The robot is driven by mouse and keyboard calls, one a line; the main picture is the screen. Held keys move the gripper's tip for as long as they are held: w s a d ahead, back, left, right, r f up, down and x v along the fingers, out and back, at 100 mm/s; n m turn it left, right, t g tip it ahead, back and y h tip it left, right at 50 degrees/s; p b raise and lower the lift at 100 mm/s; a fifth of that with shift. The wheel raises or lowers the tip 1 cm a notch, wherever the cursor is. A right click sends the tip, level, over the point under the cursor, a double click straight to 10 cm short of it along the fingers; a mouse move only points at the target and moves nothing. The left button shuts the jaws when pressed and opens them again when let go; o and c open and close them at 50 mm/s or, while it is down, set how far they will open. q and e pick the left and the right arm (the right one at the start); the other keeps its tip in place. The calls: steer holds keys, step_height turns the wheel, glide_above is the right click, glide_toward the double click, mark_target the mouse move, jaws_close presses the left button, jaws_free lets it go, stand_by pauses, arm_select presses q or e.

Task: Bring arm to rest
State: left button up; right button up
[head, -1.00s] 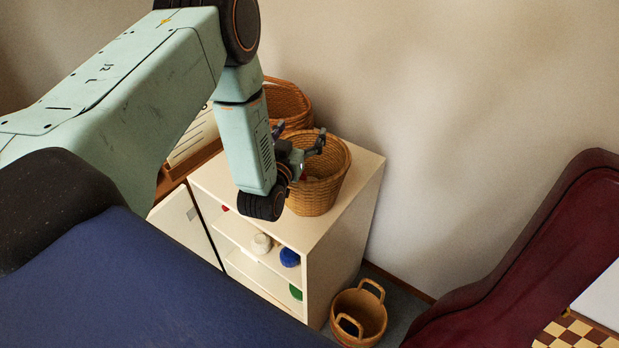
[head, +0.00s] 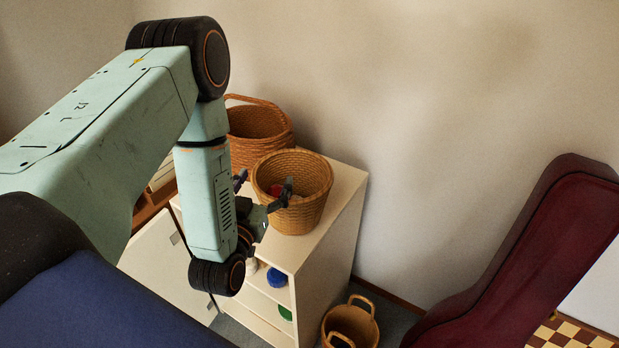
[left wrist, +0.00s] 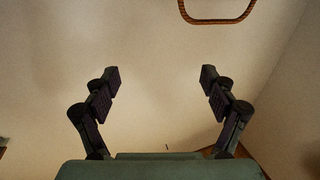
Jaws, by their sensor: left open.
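My left arm comes in from the left in the head view, and its gripper (head: 264,190) is at the near left rim of a wicker basket on the white shelf. The gripper is open. In the left wrist view its two fingers (left wrist: 160,85) stand wide apart with nothing between them, and a plain wall fills the space behind. Whether a finger touches the basket rim, I cannot tell. My right gripper is in neither view.
The wicker basket (head: 305,212) holds something red. A browner basket (head: 258,135) stands behind it. The white shelf (head: 335,225) holds a blue item (head: 276,278) and a green one (head: 285,312). A handled basket (head: 350,322) is on the floor. A dark red case (head: 530,240) leans at right.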

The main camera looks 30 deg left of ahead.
arm_select(q)
steer(key=w+a+r+p, duration=0.2)
steer(key=w+r, duration=0.1)
steer(key=w, duration=0.8)
steer(key=shift+w+a+r+p, duration=0.2)
steer(key=shift+w+r+p, duration=0.05)
steer(key=shift+w+p, duration=0.1)
steer(key=shift+w+f, duration=0.1)
steer(key=shift+w, duration=0.05)
steer(key=shift+a+f, duration=0.1)
steer(key=shift+f, duration=0.05)
